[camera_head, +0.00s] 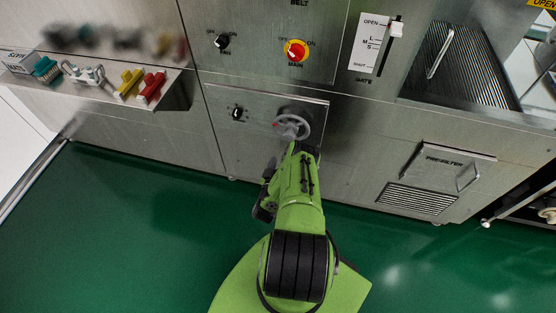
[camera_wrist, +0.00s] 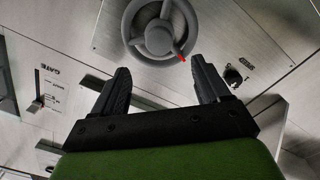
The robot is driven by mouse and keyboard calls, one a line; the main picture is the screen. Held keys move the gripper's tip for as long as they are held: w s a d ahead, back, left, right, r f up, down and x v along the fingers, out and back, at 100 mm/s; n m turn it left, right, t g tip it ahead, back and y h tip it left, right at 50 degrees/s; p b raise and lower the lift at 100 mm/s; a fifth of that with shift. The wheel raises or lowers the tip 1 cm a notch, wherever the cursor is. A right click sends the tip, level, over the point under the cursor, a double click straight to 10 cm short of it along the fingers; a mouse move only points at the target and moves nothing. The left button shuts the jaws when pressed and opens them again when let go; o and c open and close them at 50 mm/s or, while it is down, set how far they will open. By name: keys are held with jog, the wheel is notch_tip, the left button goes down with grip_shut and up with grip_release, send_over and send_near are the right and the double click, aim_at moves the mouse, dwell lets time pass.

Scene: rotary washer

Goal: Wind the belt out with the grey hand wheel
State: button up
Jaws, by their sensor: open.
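The grey hand wheel (camera_head: 291,124) sits on a steel panel on the front of the machine, just beyond the end of my green arm in the head view. In the wrist view the hand wheel (camera_wrist: 160,28) is at the top centre, with a red mark on its lower right. My gripper (camera_wrist: 161,66) is open, its two black fingers apart and pointing at the wheel, one on each side below it. Nothing is between the fingers. I cannot tell whether a finger touches the rim. In the head view my arm hides most of the gripper. The belt is not clearly visible.
A small black knob (camera_head: 237,113) is left of the wheel. Above are a red-and-yellow MAIN switch (camera_head: 296,50) and the GATE slider (camera_head: 396,30). A shelf (camera_head: 172,92) with coloured items juts out at left. A prefilter panel (camera_head: 446,166) is at right. The green floor at left is clear.

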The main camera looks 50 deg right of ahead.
jog(key=p+v, duration=0.3)
jog(key=shift+s+a+r, duration=0.1)
jog(key=shift+a+r, duration=0.1)
dwell(0.4)
